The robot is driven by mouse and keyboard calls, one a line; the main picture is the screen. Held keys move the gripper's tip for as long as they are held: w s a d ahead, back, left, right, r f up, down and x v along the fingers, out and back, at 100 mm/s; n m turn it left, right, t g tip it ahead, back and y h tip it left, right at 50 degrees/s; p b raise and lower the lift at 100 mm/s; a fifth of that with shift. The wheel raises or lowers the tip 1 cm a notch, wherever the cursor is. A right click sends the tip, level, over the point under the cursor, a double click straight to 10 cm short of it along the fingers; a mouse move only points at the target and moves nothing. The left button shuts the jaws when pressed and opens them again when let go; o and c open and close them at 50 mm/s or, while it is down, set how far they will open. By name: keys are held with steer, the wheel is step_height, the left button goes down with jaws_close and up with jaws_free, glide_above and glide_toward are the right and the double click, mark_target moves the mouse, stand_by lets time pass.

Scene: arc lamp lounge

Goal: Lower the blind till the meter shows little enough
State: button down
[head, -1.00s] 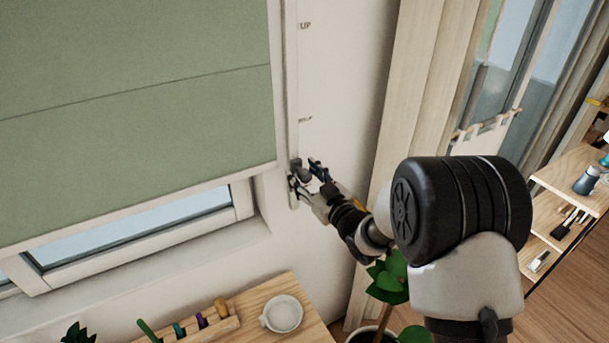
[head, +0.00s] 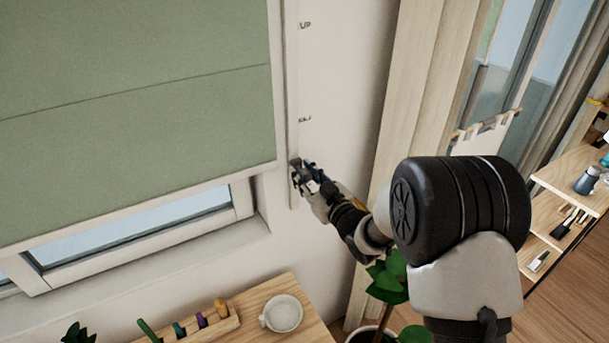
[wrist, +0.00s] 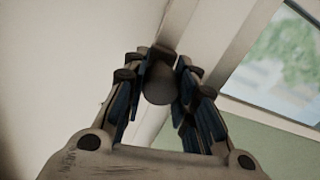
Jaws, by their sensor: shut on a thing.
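The green blind (head: 140,130) hangs over most of the window, its lower edge a little above the bottom of the frame. A strip of glass (head: 135,225) shows below it. A pale vertical track (head: 291,90) runs down the wall beside the blind, with small labels, the upper one reading UP. My gripper (head: 303,176) is at the lower part of this track. In the wrist view my gripper (wrist: 160,90) is shut on a dark rounded knob (wrist: 158,86), with a finger on each side of it. I see no meter.
A wooden table (head: 255,315) below holds a white cup (head: 282,313) and a rack with several coloured items (head: 190,328). A leafy plant (head: 390,285) stands under my arm. Shelves (head: 575,185) are at the right. The wall between track and curtain (head: 405,90) is clear.

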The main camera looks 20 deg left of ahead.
stand_by(0.3)
step_height(320, 180, down, 12)
steer(key=b, duration=1.1)
steer(key=shift+r+b, duration=0.1)
steer(key=shift+b, duration=0.2)
steer(key=shift+s, duration=0.1)
steer(key=c, duration=1.6)
jaws_free()
steer(key=shift+c, duration=0.2)
steer(key=o, duration=0.4)
steer(key=shift+r, duration=0.15)
steer(key=shift+d, duration=0.1)
steer(key=v, duration=1.1)
steer(key=shift+s+d, duration=0.25)
steer(key=shift+d, duration=0.1)
